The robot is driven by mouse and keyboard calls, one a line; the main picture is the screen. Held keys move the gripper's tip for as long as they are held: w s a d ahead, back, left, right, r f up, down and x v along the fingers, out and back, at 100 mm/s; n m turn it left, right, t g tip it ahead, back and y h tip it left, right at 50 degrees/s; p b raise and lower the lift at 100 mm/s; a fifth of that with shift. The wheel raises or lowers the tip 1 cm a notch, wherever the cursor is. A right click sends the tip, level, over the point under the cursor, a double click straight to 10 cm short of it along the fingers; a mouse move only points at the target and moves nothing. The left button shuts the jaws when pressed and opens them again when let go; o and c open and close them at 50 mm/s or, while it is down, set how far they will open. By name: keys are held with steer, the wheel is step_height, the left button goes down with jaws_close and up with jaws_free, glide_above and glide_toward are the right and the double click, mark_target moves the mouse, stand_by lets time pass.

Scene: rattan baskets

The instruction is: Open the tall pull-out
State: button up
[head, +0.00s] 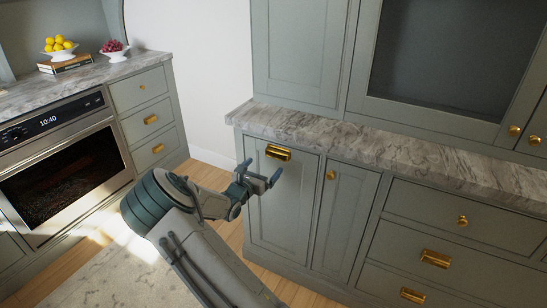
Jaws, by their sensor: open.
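A tall grey-green panel front (290,215) with a brass cup pull (278,152) near its top edge is at the left end of the right-hand base cabinet. It looks like the tall pull-out, and it is closed, flush with its neighbours. My gripper (262,173) is open and empty in front of this panel. In the picture it is just below and left of the cup pull, and I see no contact with it. My gripper hides part of the panel's left side.
A narrow door (345,215) with a brass knob (331,175) is right of the panel, then drawers (455,218). A marble counter (370,145) overhangs above. An oven (65,175) stands at left. Wooden floor (205,175) shows between the cabinets.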

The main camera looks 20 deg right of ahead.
mark_target(275, 154)
steer(key=x, duration=0.8)
steer(key=shift+w+d, duration=0.2)
steer(key=shift+d, duration=0.1)
steer(key=c, duration=1.3)
steer(key=shift+s+a, duration=0.3)
steer(key=shift+a, duration=0.2)
steer(key=p+v, duration=0.6)
steer(key=v, duration=3.7)
steer(key=shift+s+f+p, duration=0.15)
steer(key=shift+s+p, duration=0.15)
steer(key=shift+s, duration=0.1)
